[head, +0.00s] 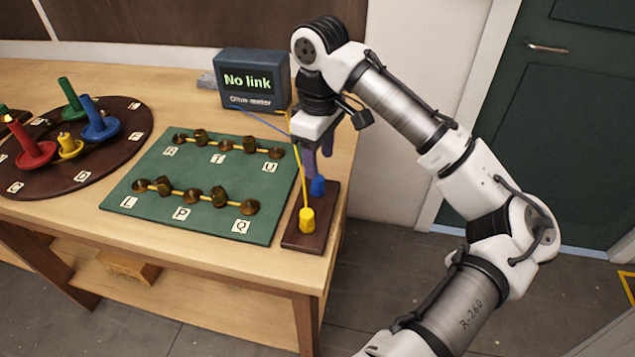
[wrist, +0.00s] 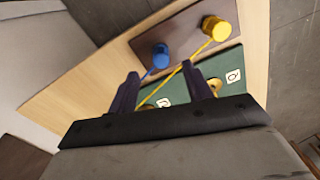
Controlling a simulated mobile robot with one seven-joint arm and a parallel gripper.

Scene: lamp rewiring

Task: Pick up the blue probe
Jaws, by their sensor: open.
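The blue probe (head: 318,186) stands on a dark brown block (head: 318,222) at the right end of the table. It also shows in the wrist view (wrist: 161,55), ahead of and between my fingers. A yellow probe (head: 306,221) stands on the same block, nearer the front edge, and shows in the wrist view (wrist: 217,28). My gripper (head: 318,160) is open and empty, just above the blue probe, fingers pointing down. In the wrist view my gripper (wrist: 161,80) shows both fingers apart, with the blue probe beyond their tips. Its lower part is partly hidden.
An ohm meter (head: 252,80) reading "No link" stands behind, with blue and yellow leads running to the probes. A green board (head: 150,215) with brass terminals lies left of the block. A round brown board (head: 115,165) with coloured candlesticks is further left.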

